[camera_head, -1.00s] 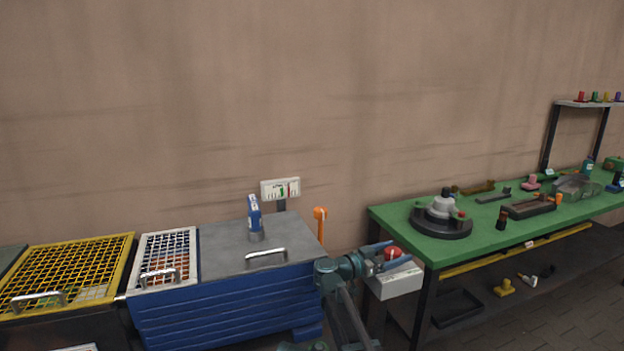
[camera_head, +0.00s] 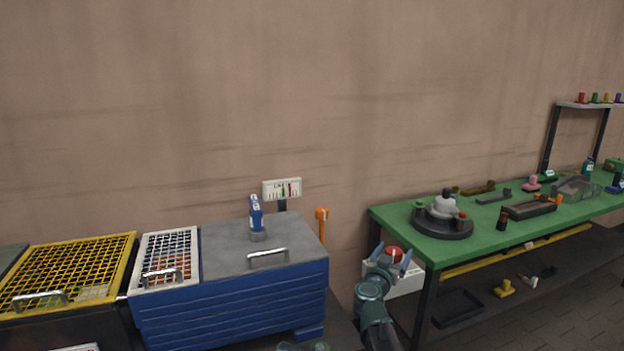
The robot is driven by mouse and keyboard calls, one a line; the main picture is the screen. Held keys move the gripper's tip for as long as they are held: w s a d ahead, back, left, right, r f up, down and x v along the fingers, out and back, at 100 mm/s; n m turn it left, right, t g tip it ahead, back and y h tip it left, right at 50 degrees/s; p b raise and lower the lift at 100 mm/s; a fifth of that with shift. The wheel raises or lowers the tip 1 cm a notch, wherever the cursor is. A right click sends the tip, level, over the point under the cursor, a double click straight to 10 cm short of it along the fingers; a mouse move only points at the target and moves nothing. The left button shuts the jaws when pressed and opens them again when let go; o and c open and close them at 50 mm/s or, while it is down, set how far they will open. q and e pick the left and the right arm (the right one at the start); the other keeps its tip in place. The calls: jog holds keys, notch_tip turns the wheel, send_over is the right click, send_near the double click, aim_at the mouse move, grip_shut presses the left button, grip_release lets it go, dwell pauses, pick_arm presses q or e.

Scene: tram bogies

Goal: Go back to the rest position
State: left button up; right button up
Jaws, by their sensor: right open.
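My right gripper (camera_head: 392,258) is open, its two blue fingers pointing up and away. In the picture it overlaps a red round knob (camera_head: 393,253) on a white box (camera_head: 407,277) at the left end of the green workbench. I cannot tell whether the fingers touch the knob. No object shows held in the jaws. My right arm comes up from the bottom edge. My left gripper is not clearly in view.
The green workbench (camera_head: 398,222) on the right carries a dark round fixture (camera_head: 441,226) and several parts. A blue cabinet (camera_head: 240,300) with a grey top, a white grate (camera_head: 150,243) and a yellow mesh lid (camera_head: 100,245) stand left. An orange handle (camera_head: 322,215) rises beside the cabinet.

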jog(key=shift+n+t+y, duration=0.9)
jog(key=shift+n+y, duration=0.5)
jog(key=shift+y, duration=0.6)
jog(key=shift+s+n+y, duration=0.1)
jog(key=shift+n+y, duration=0.2)
jog(key=shift+y, duration=0.2)
